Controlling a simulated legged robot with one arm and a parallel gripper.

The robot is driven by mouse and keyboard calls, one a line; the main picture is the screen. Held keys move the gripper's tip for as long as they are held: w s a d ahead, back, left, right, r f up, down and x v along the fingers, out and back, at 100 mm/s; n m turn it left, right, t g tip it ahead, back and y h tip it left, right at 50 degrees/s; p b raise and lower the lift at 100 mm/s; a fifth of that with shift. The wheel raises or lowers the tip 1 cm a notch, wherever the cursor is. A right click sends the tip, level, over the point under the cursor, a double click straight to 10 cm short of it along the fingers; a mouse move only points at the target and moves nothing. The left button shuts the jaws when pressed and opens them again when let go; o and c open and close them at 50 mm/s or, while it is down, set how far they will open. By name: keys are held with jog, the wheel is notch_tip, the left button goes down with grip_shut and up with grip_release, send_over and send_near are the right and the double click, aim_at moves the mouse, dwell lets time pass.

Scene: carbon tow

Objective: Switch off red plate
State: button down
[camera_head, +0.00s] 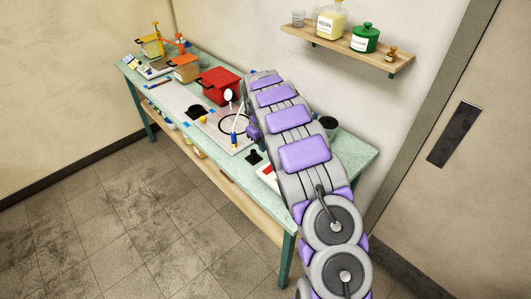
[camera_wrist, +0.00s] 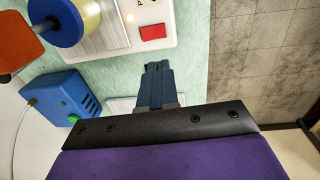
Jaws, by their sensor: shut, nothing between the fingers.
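In the wrist view, a red rectangular switch (camera_wrist: 153,32) sits on a white panel (camera_wrist: 125,40) at the upper middle. My gripper (camera_wrist: 158,67) is shut and empty, its dark fingertips pointing toward the panel. In the picture the tips lie just below the red switch, with a gap between; I cannot tell their height above the table. In the head view, a white item with red (camera_head: 267,172) is partly hidden by my arm. A red pot (camera_head: 218,84) stands on the green table (camera_head: 345,155). My gripper cannot be made out there.
A blue box with a green button (camera_wrist: 62,100) lies left of my gripper in the wrist view. A yellow and blue round part (camera_wrist: 80,20) is at the upper left. Orange (camera_head: 184,68) and yellow (camera_head: 151,46) containers stand at the table's far end. A wall shelf (camera_head: 345,48) holds bottles.

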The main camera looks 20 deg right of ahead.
aim_at(271, 167)
jog(key=shift+s+d+r+b, duration=0.15)
jog(key=shift+d+r+b, duration=0.25)
jog(key=shift+r+b, duration=0.2)
jog(key=shift+s+d+r+b, duration=0.15)
jog(key=shift+d+r+b, duration=0.3)
jog(key=shift+r, duration=0.2)
jog(key=shift+f, duration=0.1)
jog(key=f+b, duration=0.1)
jog(key=f, duration=0.3)
jog(key=d+f+b, duration=0.1)
jog(key=f, duration=0.4)
jog(key=f+b, duration=0.1)
jog(key=f, duration=0.3)
jog(key=shift+w+d+f, duration=0.25)
jog(key=shift+d+f, duration=0.1)
